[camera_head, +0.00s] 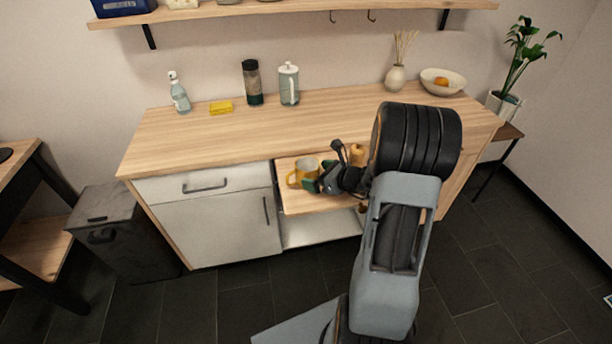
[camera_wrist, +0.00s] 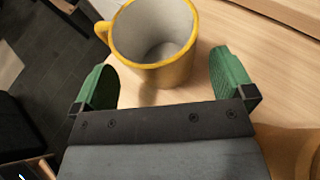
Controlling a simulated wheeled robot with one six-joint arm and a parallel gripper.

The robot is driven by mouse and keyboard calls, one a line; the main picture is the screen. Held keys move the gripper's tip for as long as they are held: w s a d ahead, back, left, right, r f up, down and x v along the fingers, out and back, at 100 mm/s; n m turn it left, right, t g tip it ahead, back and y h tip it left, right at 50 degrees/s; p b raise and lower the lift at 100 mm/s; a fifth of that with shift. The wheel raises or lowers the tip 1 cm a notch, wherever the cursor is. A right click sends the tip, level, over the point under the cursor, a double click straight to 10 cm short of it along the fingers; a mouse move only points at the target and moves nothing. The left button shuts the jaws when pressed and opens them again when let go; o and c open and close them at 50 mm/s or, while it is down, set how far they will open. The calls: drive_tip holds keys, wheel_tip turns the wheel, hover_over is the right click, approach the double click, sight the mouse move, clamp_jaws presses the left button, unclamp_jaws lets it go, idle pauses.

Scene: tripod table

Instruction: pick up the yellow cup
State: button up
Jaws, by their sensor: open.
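The yellow cup (camera_head: 304,172) stands upright on a pulled-out wooden shelf (camera_head: 297,207) below the counter. In the wrist view the cup (camera_wrist: 176,72) is empty, with a pale inside and its handle at the upper left. My gripper (camera_head: 318,184) is beside the cup, at its right in the head view. In the wrist view my gripper (camera_wrist: 168,82) is open, and its green fingers reach toward the cup's near side, one to the left and one to the right. The cup's near wall lies about between the fingertips. I cannot tell whether either finger touches it.
A wooden item (camera_head: 357,153) stands on the shelf behind my gripper. The counter (camera_head: 200,140) above holds a spray bottle (camera_head: 179,95), a yellow sponge (camera_head: 221,108), a dark jar (camera_head: 252,83), a glass press (camera_head: 289,85) and a bowl (camera_head: 443,83). Its front edge overhangs close by.

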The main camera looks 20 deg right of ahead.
drive_tip(key=shift+x, duration=1.7)
drive_tip(key=shift+c, duration=0.2)
drive_tip(key=c, duration=1)
wheel_tip(320, 180, up, 10)
drive_tip(key=p, duration=0.1)
